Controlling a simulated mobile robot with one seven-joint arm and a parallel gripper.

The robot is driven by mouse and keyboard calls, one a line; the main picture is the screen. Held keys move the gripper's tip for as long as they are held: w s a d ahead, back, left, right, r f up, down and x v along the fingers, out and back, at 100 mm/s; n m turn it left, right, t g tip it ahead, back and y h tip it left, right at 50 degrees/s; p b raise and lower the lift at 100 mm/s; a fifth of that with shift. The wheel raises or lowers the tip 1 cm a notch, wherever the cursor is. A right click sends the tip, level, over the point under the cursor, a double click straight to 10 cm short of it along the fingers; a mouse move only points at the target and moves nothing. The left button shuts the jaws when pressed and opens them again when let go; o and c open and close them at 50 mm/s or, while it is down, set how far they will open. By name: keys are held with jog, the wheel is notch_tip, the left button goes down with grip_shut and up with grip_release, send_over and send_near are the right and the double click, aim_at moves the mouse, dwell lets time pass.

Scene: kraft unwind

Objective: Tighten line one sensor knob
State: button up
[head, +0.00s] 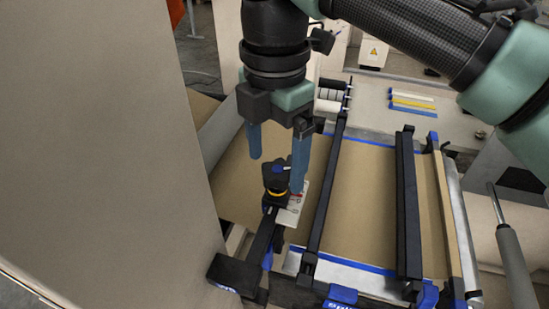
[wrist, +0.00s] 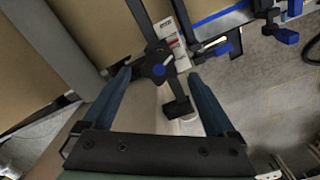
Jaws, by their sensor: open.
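A black lobed knob (head: 274,180) with a blue cap and a yellow ring below it stands on a black bar in the head view. In the wrist view the knob (wrist: 157,70) shows its blue centre. My gripper (head: 277,174) points down over it with its two blue fingers apart. In the wrist view the fingertips of my gripper (wrist: 158,76) lie on either side of the knob, with gaps visible. I cannot tell whether the fingertips are level with the knob or above it. A white label plate (head: 293,212) with a red mark sits beside the knob.
Brown kraft web (head: 358,200) runs under black rails (head: 408,205) right of the knob. A large beige panel (head: 95,130) stands close on the left. A grey-handled lever (head: 513,262) is at the lower right. Coloured strips (head: 412,103) lie on the back surface.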

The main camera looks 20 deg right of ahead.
jog(key=shift+f, duration=0.75)
jog(key=c, duration=1.4)
